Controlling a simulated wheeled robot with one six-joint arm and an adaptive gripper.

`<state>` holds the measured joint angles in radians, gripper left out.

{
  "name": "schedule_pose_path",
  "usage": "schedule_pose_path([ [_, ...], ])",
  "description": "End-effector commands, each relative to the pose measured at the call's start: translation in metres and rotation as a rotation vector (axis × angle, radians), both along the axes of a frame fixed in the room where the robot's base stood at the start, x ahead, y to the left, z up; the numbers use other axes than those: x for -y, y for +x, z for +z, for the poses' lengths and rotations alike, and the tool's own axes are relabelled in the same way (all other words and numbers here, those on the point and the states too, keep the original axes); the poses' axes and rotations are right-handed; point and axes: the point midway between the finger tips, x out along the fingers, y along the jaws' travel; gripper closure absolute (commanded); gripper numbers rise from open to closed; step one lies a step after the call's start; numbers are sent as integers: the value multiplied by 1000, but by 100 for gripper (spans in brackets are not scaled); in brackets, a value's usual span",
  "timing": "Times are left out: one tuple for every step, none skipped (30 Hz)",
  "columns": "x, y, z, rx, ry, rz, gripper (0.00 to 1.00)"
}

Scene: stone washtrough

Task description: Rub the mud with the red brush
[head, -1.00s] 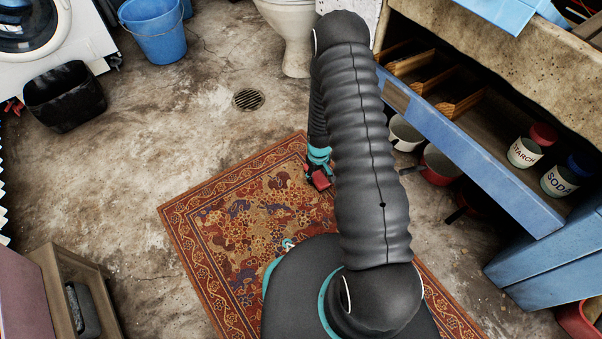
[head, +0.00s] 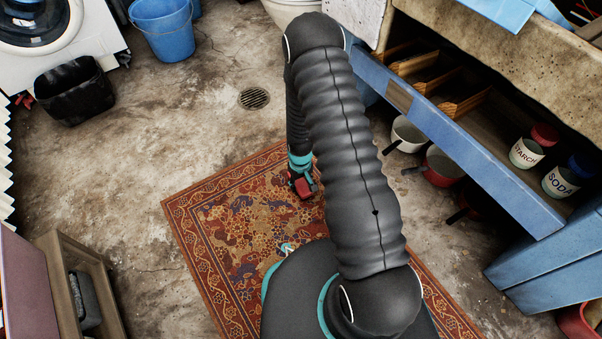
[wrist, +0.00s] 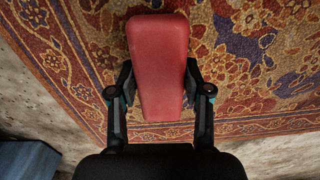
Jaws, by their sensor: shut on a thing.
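The red brush (wrist: 160,60) is in my gripper (wrist: 160,100). In the wrist view the fingers close on both sides of its long red block. In the head view the brush (head: 304,188) shows as a small red piece below my arm, over the patterned rug (head: 215,215). I cannot tell whether the brush touches the rug or hangs above it. The bristle side is hidden. No clear mud patch stands out on the rug; brown stains cover the concrete floor (head: 190,110) around it.
A round floor drain (head: 254,98) lies beyond the rug. A black bin (head: 75,90) and a blue bucket (head: 163,28) stand at the upper left. A blue shelf unit (head: 450,125) with pots below it is on the right. A wooden stand (head: 85,270) is at the lower left.

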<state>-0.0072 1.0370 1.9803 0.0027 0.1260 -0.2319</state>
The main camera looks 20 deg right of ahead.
Motion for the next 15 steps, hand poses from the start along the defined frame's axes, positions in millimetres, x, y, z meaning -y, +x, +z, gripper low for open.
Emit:
schedule_pose_path([
  [0, 2, 20, 5, 0, -1, 79],
  [1, 1, 20, 2, 0, -2, 79],
  [1, 0, 23, 1, 0, -2, 79],
  [1, 0, 25, 1, 0, -1, 79],
  [1, 0, 28, 1, 0, -1, 79],
  [0, 0, 32, 2, 0, -1, 79],
  [1, 1, 35, 2, 0, 0, 79],
  [0, 1, 37, 2, -1, 0, 79],
  [0, 1, 41, 3, 0, 0, 79],
  [0, 1, 44, 3, 0, 0, 79],
  [0, 1, 46, 3, 0, 0, 79],
  [0, 1, 50, 3, 0, 0, 79],
  [0, 1, 53, 3, 0, 0, 79],
  [0, 1, 55, 3, 0, 0, 79],
  [0, 1, 59, 2, -1, 0, 79],
])
